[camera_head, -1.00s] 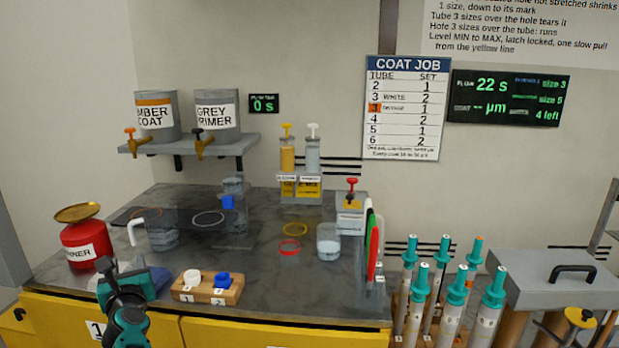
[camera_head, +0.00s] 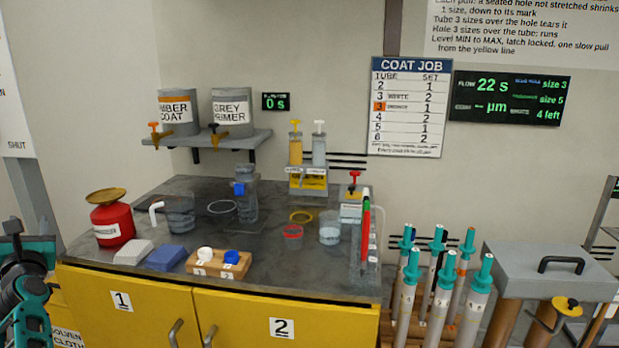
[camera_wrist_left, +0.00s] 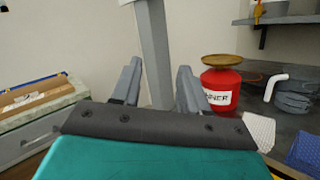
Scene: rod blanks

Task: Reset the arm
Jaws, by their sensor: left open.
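My left gripper (camera_head: 13,228) is at the left edge of the head view, clear of the bench. In the left wrist view its two fingers (camera_wrist_left: 157,85) stand apart with nothing held between them. A grey post shows behind the gap. My left arm is teal and dark and is partly cut off by the frame edge. My right gripper is not in view.
Teal-capped tubes (camera_head: 437,300) stand at right. In the wrist view, a drawer unit (camera_wrist_left: 35,120) is at left.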

